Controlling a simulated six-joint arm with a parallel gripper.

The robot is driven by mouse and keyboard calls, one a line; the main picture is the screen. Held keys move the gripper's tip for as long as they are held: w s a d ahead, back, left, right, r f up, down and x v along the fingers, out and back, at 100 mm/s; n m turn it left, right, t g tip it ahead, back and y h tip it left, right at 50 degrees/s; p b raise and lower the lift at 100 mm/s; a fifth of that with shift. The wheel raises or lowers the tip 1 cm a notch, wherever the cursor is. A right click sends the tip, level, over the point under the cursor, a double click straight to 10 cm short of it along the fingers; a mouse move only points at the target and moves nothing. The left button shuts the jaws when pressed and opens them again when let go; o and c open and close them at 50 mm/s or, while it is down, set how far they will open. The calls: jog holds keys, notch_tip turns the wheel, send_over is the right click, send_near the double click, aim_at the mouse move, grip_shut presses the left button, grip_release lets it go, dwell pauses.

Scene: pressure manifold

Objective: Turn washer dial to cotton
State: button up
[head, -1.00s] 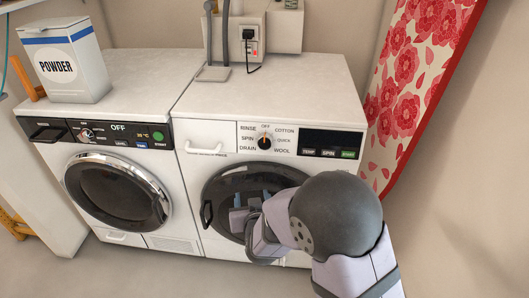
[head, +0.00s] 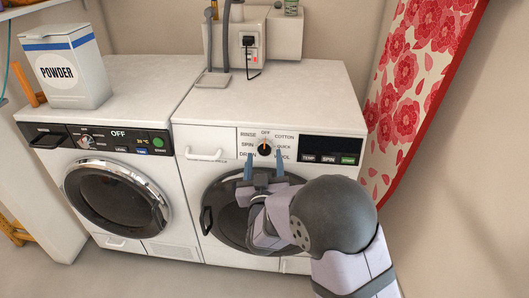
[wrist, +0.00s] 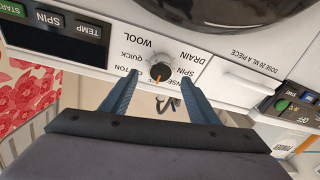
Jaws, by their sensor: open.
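The dial (head: 265,148) is a round black knob with an orange mark, on the white panel of the right washer (head: 187,170). The mark points up at OFF; the COTTON label (head: 285,136) is to its upper right. The dial also shows in the wrist view (wrist: 160,72), upside down, its mark toward the bottom. My gripper (head: 264,157) is open and empty, its two blue-grey fingers in front of the panel. In the wrist view the fingertips (wrist: 160,80) appear on either side of the dial. I cannot tell whether they touch anything.
A black display (head: 330,146) with buttons is right of the dial. The drawer handle (head: 205,154) is to its left. A second washer (head: 117,200) stands at left with a powder box (head: 70,85) on top. A floral ironing board (head: 420,75) leans at right.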

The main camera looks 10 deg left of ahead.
aim_at(265, 149)
jog(key=shift+w+a, duration=0.15)
jog(key=shift+w, duration=1.7)
jog(key=c, duration=1)
